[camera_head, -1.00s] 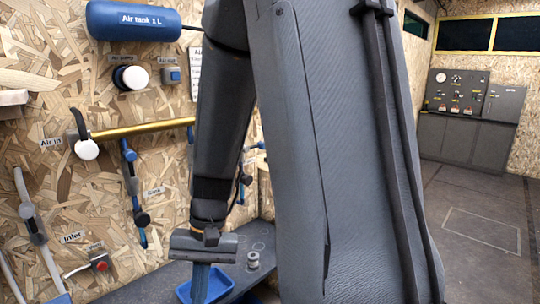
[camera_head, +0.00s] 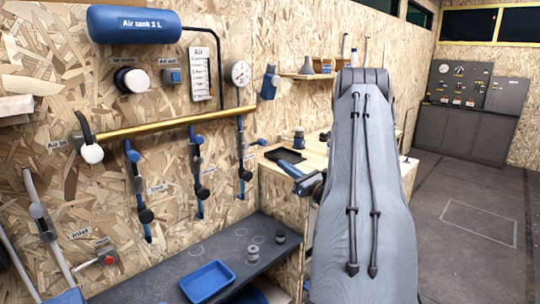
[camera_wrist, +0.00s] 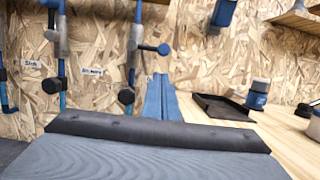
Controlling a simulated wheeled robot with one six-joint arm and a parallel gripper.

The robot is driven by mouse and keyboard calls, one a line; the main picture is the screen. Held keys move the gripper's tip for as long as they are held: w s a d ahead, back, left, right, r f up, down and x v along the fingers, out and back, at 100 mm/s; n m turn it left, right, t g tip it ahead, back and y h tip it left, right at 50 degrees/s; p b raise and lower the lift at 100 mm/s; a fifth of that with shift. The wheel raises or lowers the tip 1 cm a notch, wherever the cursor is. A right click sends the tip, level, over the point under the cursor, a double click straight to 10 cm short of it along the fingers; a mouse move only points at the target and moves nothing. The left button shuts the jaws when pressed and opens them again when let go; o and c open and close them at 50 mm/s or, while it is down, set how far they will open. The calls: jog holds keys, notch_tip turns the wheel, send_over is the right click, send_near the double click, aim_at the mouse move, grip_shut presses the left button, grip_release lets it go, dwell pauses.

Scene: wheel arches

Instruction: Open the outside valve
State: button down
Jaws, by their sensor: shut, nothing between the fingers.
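Several blue vertical pipes with grey valves and black round knobs hang from a brass pipe on the wall. No label that I can read says "outside"; some labels are too small. My gripper (camera_head: 282,163) is shut and empty, apart from the valves, its blue fingers together in the wrist view (camera_wrist: 159,80).
A wooden workbench (camera_head: 315,153) with a black tray (camera_wrist: 222,108) and a blue-and-dark jar (camera_wrist: 258,95) lies right of my fingers. A dark low shelf (camera_head: 225,250) holds a blue tray (camera_head: 207,281). The brass pipe (camera_head: 160,126) crosses the wall above the valves.

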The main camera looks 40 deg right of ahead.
jog(key=p+x, duration=0.2)
jog(key=x, duration=0.7)
jog(key=shift+w+d+p, duration=0.2)
jog(key=shift+w+p, duration=0.15)
jog(key=shift+d+r, duration=0.15)
jog(key=shift+r, duration=0.05)
